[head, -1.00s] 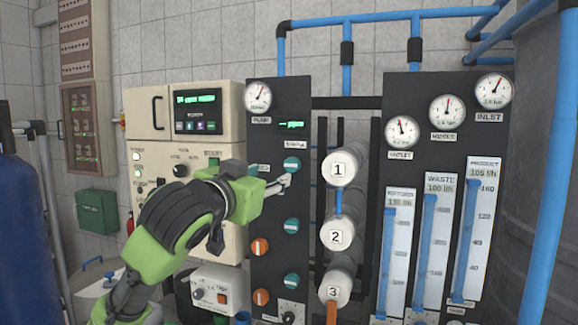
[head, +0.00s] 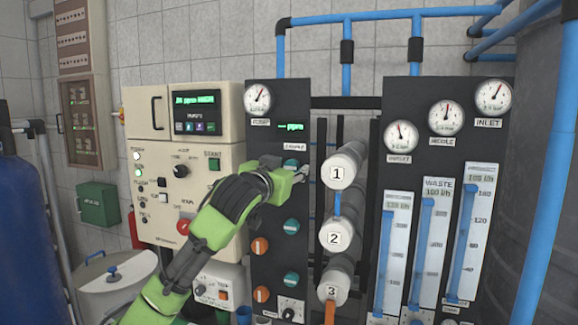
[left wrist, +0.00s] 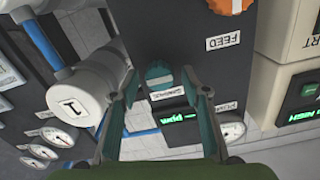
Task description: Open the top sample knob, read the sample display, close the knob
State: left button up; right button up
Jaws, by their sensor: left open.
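The top sample knob (head: 291,163) is a round teal knob on the black panel, under the sample display (head: 290,127). The display glows green with dashes and "ppm". My left gripper (head: 301,174) is open in front of the knob and covers its lower part in the head view. In the left wrist view the knob (left wrist: 158,74) shows between my two spread fingers, with the SAMPLE label and the lit display (left wrist: 178,118) beyond it. I cannot tell whether the fingers touch it. My right gripper is not in view.
More teal knobs (head: 291,227) and orange knobs (head: 260,246) sit lower on the same panel. White numbered cylinders (head: 338,172) stand close on the right. The beige control box (head: 215,160) is on the left, partly behind my arm. Gauges and flow meters are farther right.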

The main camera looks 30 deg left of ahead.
pick_arm(q)
jog(key=c, duration=1.1)
jog(key=shift+n, duration=0.3)
jog(key=n, duration=0.3)
jog(key=shift+d, duration=0.1)
jog(key=n, duration=0.6)
jog(key=shift+n+p, duration=0.4)
jog(key=n+p, duration=0.1)
jog(key=n, duration=0.1)
jog(key=shift+n, duration=0.3)
jog(key=n+p, duration=0.1)
jog(key=n, duration=0.1)
jog(key=n+p, duration=0.1)
jog(key=n, duration=0.1)
jog(key=shift+a+n, duration=0.2)
jog(key=shift+n, duration=0.2)
jog(key=shift+f, duration=0.1)
